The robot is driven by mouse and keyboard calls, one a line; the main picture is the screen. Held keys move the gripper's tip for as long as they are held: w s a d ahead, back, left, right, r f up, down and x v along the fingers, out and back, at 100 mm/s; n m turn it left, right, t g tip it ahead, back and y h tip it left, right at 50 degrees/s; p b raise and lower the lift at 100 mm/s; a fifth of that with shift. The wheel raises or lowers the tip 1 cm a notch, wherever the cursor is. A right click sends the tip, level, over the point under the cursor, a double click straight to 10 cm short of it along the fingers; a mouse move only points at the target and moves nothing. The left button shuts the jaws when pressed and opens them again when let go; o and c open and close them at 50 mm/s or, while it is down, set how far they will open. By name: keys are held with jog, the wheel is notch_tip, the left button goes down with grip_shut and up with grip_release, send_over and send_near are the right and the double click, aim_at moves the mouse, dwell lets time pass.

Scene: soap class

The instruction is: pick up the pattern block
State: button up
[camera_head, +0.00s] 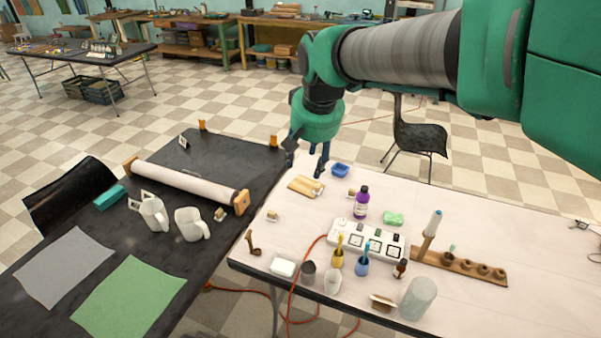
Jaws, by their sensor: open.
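A flat, tan, wooden-looking piece (303,189) lies on the white table (545,235) near its far left corner. It could be the pattern block, but the view is too small to make out a pattern. My gripper (306,167) is open and empty, pointing down, with its two dark fingers apart. In the picture its fingertips are just above and at the far edge of the tan piece. I cannot tell whether they touch it or how high they are.
A white power strip (372,241) and a wooden rack (458,267) stand nearer. White jugs (190,224) stand on the dark table. The white table's right side is mostly clear.

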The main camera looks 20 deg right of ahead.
jog(key=w+d+f+m+g+p, duration=0.1)
jog(key=w+d, duration=0.2)
jog(key=w, duration=0.4)
jog(key=w+d+f+m+p, duration=0.1)
jog(key=w+d+p, duration=0.1)
jog(key=w, duration=0.5)
jog(key=m+g+p, duration=0.3)
jog(key=m+p, duration=0.1)
jog(key=p, duration=0.2)
send_over(318, 185)
notch_tip(318, 185, down, 32)
jog(key=shift+s+d+r, duration=0.1)
jog(key=shift+s+r, duration=0.05)
jog(key=shift+f, duration=4.35)
jog(key=shift+b, duration=0.3)
